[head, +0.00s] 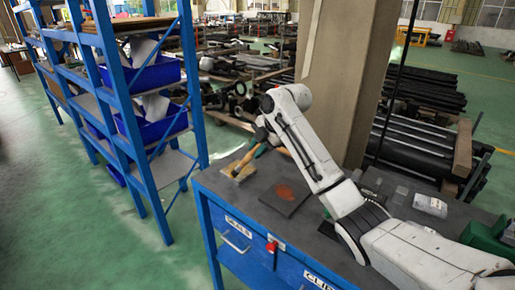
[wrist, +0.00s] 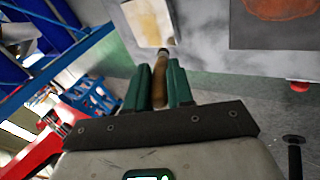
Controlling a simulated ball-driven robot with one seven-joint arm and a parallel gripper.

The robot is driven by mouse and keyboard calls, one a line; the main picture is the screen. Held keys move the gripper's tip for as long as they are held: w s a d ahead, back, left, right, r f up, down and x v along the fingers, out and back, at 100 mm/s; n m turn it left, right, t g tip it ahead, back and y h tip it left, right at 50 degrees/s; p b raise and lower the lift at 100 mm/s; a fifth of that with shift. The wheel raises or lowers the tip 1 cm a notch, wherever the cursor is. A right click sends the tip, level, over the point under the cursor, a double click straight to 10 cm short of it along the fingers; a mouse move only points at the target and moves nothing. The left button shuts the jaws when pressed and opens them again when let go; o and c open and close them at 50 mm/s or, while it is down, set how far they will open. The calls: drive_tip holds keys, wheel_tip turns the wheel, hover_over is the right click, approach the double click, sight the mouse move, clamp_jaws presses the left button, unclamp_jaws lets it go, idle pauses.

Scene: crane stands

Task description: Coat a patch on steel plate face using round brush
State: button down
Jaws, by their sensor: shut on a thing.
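The dark steel plate (head: 286,207) lies flat on the workbench with a rust-orange patch (head: 284,191) on its face. It also shows at the top right of the wrist view (wrist: 270,36). My gripper (head: 262,140) is shut on the brush, left of the plate and above the bench. The brush's brown wooden handle (wrist: 158,82) runs between the green fingers in the wrist view; in the head view the brush (head: 247,158) points down to the left. Its tip is at or over a pale, yellow-stained tray (wrist: 150,22); the bristles are not clear. The tray also shows in the head view (head: 234,174).
Blue shelving (head: 147,150) with blue bins stands left of the bench. A concrete column (head: 345,70) rises behind the bench. Small blocks and a clear box (head: 430,205) lie on the right of the bench. The bench (head: 235,195) has bare top around the plate.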

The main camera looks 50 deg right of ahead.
drive_tip(key=shift+f, duration=0.35)
